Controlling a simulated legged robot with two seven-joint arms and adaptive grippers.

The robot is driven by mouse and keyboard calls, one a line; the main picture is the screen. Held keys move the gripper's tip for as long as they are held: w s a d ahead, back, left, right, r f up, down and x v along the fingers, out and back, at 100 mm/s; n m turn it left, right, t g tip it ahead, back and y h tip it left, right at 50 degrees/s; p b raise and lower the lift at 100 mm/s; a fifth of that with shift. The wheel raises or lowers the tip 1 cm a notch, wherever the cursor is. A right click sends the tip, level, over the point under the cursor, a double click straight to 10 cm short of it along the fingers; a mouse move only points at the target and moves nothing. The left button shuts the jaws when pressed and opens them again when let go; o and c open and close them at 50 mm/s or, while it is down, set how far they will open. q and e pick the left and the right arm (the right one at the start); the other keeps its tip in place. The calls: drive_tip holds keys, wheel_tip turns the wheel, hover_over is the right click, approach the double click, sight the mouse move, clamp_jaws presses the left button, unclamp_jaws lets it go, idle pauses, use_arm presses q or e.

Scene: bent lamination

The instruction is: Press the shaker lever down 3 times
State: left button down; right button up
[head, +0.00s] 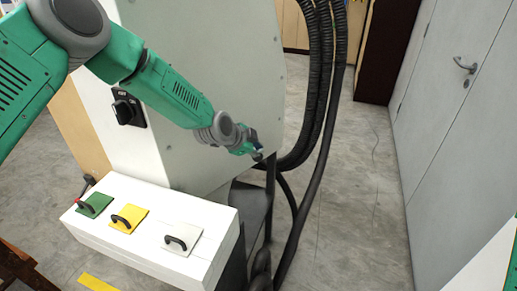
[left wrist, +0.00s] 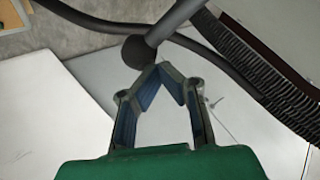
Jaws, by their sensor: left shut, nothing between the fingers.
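The shaker lever (left wrist: 138,52) shows in the left wrist view as a grey rod ending in a dark round knob, just beyond my fingertips. My left gripper (left wrist: 163,68) has its blue-padded fingertips together with nothing between them. The tips are beside the knob in the picture; I cannot tell whether they touch it. In the head view my left gripper (head: 259,156) is at the right edge of the large grey machine panel (head: 235,60), and the lever cannot be made out clearly there.
Thick black hoses (head: 318,110) hang just right of my gripper. Open concrete floor (head: 365,200) and a grey door (head: 450,130) are to the right.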

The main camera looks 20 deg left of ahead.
use_arm(q)
drive_tip(key=shift+s+f+b, duration=0.1)
drive_tip(key=shift+f+b, duration=0.4)
drive_tip(key=shift+f, duration=0.2)
idle(0.4)
drive_tip(key=shift+r, duration=0.15)
idle(0.4)
drive_tip(key=shift+r+p, duration=1.5)
drive_tip(key=shift+r, duration=0.8)
wheel_tip(320, 180, up, 5)
drive_tip(key=p, duration=0.3)
idle(0.8)
